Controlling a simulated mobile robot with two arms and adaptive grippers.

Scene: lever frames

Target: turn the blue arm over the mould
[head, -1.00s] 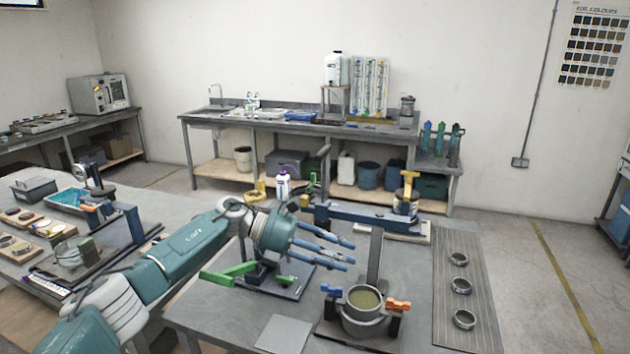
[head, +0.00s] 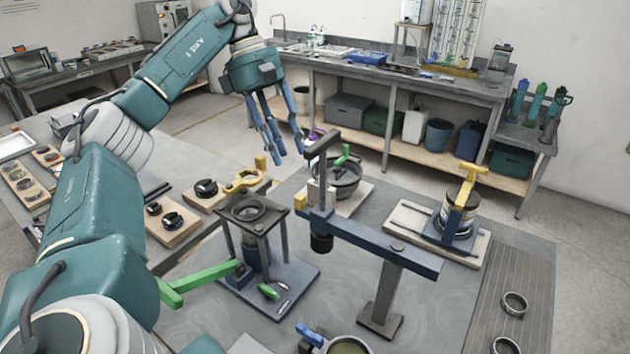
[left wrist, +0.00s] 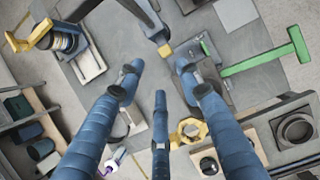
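The blue arm (head: 375,239) is a level bar on a grey post (head: 383,290). Its left end carries an upright dark handle (head: 323,170) and a black head below; it points away from the mould. The mould (head: 349,346), a round pot with pale contents, is cut off at the bottom edge of the head view. Part of the blue arm shows at the top of the left wrist view (left wrist: 142,14). My left gripper (head: 285,155) is open and empty, its fingers pointing down, behind and left of the handle. It fills the left wrist view (left wrist: 158,85). My right gripper is out of view.
A stand with a green lever (head: 205,275) is left of the post. A dark pot with a green handle (head: 342,178) stands behind the blue arm. A tin with a yellow clamp (head: 462,205) is at the right. Several rings lie on a ribbed mat (head: 500,300).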

